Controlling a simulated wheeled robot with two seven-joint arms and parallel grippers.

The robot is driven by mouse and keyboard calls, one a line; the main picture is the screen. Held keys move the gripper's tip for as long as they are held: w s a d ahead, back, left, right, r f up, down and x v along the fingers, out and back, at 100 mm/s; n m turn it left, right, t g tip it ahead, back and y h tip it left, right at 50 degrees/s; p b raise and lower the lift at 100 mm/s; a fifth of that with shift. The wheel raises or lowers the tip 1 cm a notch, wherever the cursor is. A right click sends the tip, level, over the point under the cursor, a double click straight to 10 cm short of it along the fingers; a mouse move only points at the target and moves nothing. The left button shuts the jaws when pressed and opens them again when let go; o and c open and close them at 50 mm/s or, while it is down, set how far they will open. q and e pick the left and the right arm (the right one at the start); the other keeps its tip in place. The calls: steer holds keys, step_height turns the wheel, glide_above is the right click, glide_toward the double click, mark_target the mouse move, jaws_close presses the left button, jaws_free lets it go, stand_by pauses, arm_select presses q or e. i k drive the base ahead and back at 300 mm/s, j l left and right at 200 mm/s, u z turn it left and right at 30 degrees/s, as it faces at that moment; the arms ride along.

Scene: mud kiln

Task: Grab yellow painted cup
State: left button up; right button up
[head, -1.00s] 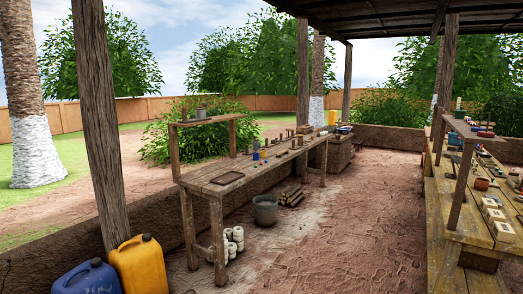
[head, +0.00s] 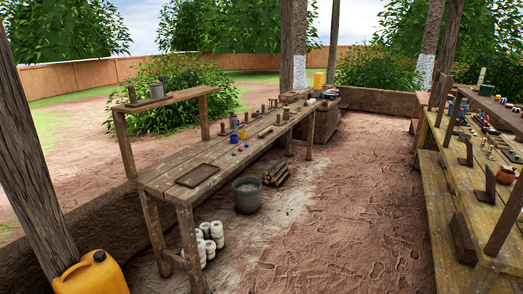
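I cannot make out a yellow painted cup for certain. A small yellowish item (head: 242,133) stands beside a blue one (head: 234,121) on the long wooden table (head: 160,178) at the left, but it is too small to identify. A larger yellow container (head: 318,80) stands at the far end, beyond that table. Neither of my grippers shows in the head view.
A grey bucket (head: 247,196), firewood (head: 276,174) and stacked white rolls (head: 212,232) are on the ground by the table. A yellow jerrycan (head: 92,274) is at lower left. A cluttered workbench (head: 445,150) lines the right. The dirt floor (head: 335,215) between is clear.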

mark_target(243, 133)
steer(key=i+l+z, duration=0.2)
steer(key=i, duration=0.55)
steer(key=i+j+z, duration=0.25)
steer(key=i, duration=0.5)
steer(key=i+z, duration=0.2)
steer(key=i, duration=0.55)
steer(key=i+u, duration=0.2)
steer(key=i, duration=0.3)
steer(key=i+u, duration=0.25)
steer(key=i, duration=0.3)
steer(key=i+l+u, duration=0.2)
steer(key=i, duration=0.3)
